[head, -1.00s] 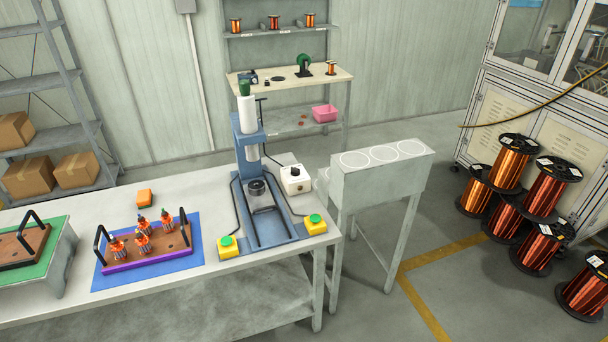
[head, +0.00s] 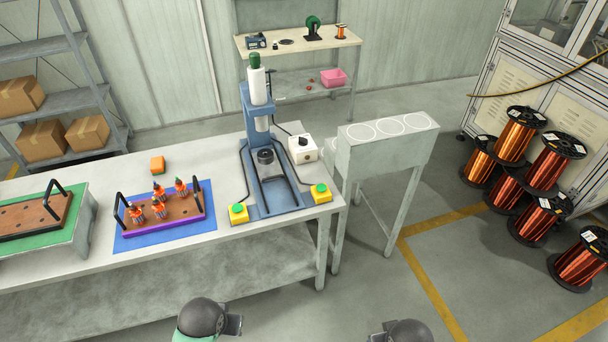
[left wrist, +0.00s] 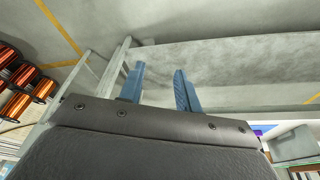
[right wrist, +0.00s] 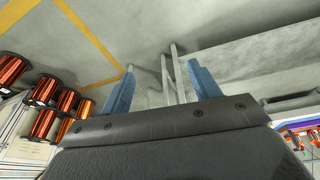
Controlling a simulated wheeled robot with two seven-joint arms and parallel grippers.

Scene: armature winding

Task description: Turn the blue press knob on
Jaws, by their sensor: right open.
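The blue press (head: 262,165) stands on the right end of the long workbench, with a white cylinder with a green top above it. A white control box (head: 303,154) with a small dark knob (head: 303,141) on it sits just right of the press column. The knob's setting is too small to read. Parts of my two arms show at the bottom edge of the head view, well short of the bench. My left gripper (left wrist: 159,69) has its blue fingers apart and empty. My right gripper (right wrist: 161,67) is also open and empty, away from the knob.
Yellow boxes with green buttons (head: 238,213) (head: 320,193) flank the press base. A purple-edged rack (head: 163,226) with several wound armatures lies on a blue mat left of it. A grey stand (head: 385,155) is right of the bench. Copper spools (head: 517,135) stand far right.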

